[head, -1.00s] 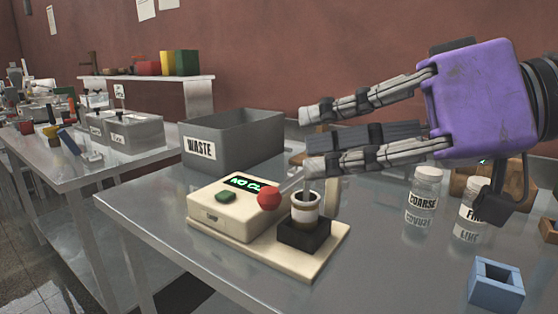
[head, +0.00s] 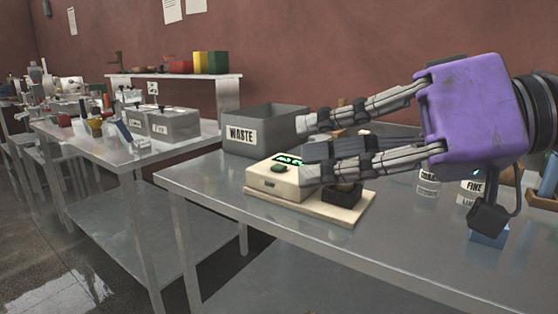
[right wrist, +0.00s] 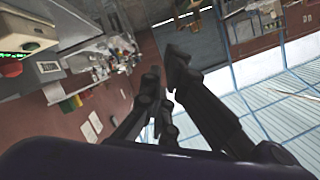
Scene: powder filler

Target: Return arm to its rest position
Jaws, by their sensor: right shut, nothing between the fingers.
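My right gripper (head: 304,147) comes in from the right of the head view, with a purple body and grey fingers. It is shut and empty, above the cream filler machine (head: 270,181). The lower finger crosses in front of the machine and hides its red knob and the cup. The black cup holder (head: 342,198) shows just below that finger. In the right wrist view the dark fingers (right wrist: 163,68) point up the picture, with the machine (right wrist: 30,28) at the top left. My left gripper is not in view.
A grey WASTE bin (head: 262,145) stands behind the machine. The COARSE jar (head: 427,187), FINE jar (head: 468,190) and a blue block (head: 487,238) are below the gripper body, partly hidden. Another bench (head: 95,145) with grey bins is at the left. The near benchtop (head: 300,222) is clear.

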